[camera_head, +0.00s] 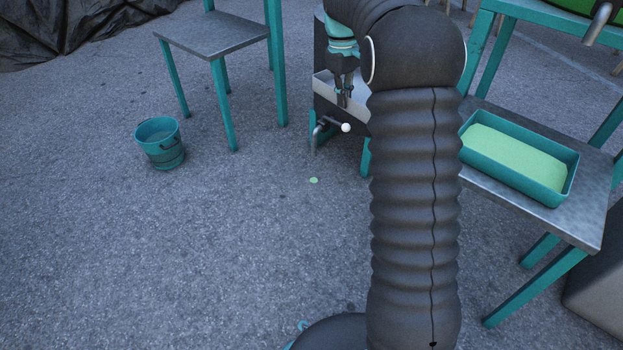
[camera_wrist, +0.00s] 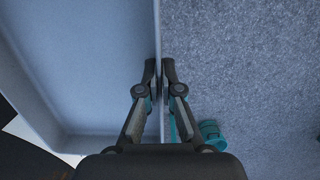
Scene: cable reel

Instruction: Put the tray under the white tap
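My gripper (camera_head: 343,103) points down at a pale grey, open container (camera_head: 325,84), mostly hidden by my arm in the head view. In the wrist view, my gripper (camera_wrist: 160,82) has one finger on each side of the thin wall of this container (camera_wrist: 80,75), with both pads close against it. A tap with a white knob (camera_head: 346,127) shows just below and in front of it. A teal tray (camera_head: 553,191) with pale green content rests on a metal shelf at the right, well away from my gripper.
A metal spout (camera_head: 598,22) hangs above the right-hand shelf (camera_head: 588,218). A teal bucket (camera_head: 160,143) stands on the asphalt at the left, near a teal-legged metal table (camera_head: 215,35). A small green spot (camera_head: 313,180) lies on the ground. The ground at left and front is open.

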